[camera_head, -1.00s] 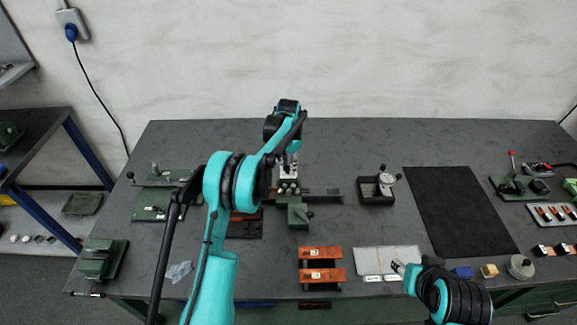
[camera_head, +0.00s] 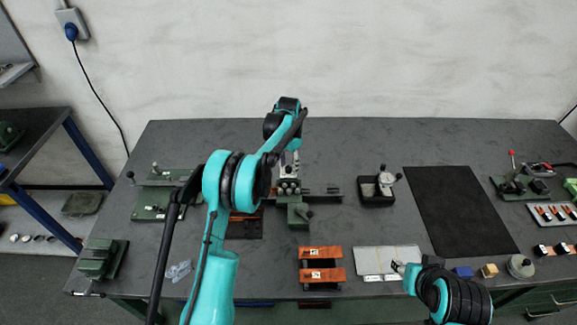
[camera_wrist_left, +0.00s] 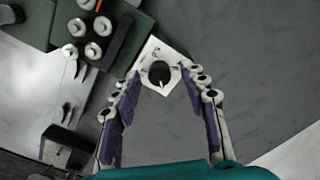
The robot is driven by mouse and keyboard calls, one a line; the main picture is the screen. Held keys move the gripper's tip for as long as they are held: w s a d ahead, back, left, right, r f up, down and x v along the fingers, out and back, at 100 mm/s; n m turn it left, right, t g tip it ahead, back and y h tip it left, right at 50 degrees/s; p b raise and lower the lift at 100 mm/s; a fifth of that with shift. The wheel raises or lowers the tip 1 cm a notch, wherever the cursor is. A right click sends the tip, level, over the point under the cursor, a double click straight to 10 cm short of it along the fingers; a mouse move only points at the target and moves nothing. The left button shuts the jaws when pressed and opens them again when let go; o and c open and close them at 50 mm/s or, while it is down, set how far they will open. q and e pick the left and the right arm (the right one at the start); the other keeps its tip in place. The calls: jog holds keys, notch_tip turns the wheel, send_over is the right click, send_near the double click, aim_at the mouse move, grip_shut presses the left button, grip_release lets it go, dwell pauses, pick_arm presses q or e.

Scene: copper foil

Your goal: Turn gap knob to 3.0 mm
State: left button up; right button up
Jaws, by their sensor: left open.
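The gap knob (camera_wrist_left: 159,72) is a round black knob with a light pointer on a pale dial plate (camera_wrist_left: 150,52). The setting on the scale is too small to read. My left gripper (camera_wrist_left: 161,82) is open, with one finger on each side of the knob and plate; contact is not visible. In the head view my left gripper (camera_head: 289,168) reaches down over the back of the green-and-grey machine (camera_head: 298,215), and my arm hides part of it. My right gripper (camera_head: 399,267) is at the front of the bench, and its jaws are too small to judge.
Several metal rollers (camera_wrist_left: 92,50) on the machine lie left of my left gripper. Two copper-coloured bars (camera_head: 321,275) and a pale sheet (camera_head: 385,260) lie in front. A dark box with a handle (camera_head: 378,190) and black mat (camera_head: 460,210) are to the right.

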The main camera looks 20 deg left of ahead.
aim_at(289, 167)
pick_arm(q)
notch_tip(289, 167, up, 11)
jog(key=shift+r, duration=0.2)
dwell(0.3)
